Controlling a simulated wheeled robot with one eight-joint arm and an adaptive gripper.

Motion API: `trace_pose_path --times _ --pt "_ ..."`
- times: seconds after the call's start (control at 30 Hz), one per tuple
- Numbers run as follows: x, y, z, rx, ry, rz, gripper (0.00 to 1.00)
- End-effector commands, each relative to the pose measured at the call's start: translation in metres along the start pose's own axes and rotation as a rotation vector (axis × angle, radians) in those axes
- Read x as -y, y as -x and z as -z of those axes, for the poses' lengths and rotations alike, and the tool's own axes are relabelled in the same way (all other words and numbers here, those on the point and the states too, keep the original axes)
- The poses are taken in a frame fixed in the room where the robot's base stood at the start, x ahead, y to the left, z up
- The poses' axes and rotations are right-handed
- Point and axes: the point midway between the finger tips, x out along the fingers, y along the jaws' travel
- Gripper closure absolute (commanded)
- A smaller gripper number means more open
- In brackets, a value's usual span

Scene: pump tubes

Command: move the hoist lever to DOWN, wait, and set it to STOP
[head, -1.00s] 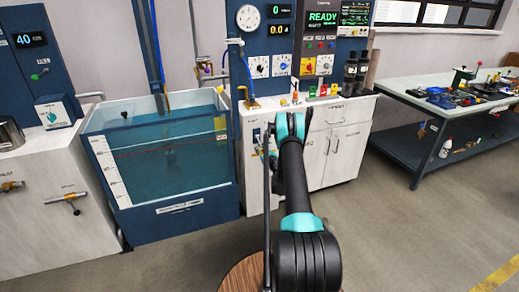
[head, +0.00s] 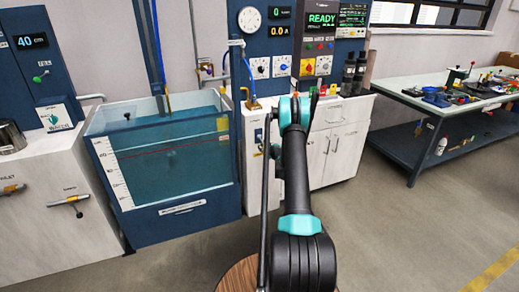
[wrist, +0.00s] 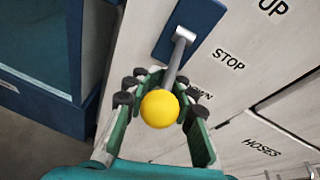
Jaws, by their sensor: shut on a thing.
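The hoist lever (wrist: 176,66) shows in the wrist view as a grey arm with a yellow ball knob (wrist: 160,109), pivoted on a blue plate (wrist: 168,47). It slants from the pivot toward the lower left, its knob end level with the partly hidden DOWN label (wrist: 203,93). The STOP label (wrist: 228,60) is beside the pivot, and UP (wrist: 272,8) is above. My gripper (wrist: 161,98) has its green fingers on both sides of the lever by the knob and is shut on it. In the head view my arm hides the gripper and lever.
A water tank (head: 176,205) stands left of the white cabinet (head: 335,150). The control panel reads READY (head: 321,19). A workbench (head: 405,97) with tools stands at the right. Open floor (head: 400,235) lies in front of it.

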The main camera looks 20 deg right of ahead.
Motion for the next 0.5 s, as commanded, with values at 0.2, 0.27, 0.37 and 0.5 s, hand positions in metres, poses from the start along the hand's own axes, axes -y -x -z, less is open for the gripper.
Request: trace_pose_path --times 0.2,0.27,0.37,0.5 --pt "0.0017 0.0063 -0.0056 -0.100 -0.007 -0.027 1.00" --pt "0.0021 0.0075 -0.0071 -0.098 -0.008 -0.026 1.00" --pt "0.0025 0.0090 -0.0095 -0.097 -0.008 -0.026 1.00" --pt "0.0029 0.0103 -0.0116 -0.096 -0.008 -0.025 1.00"
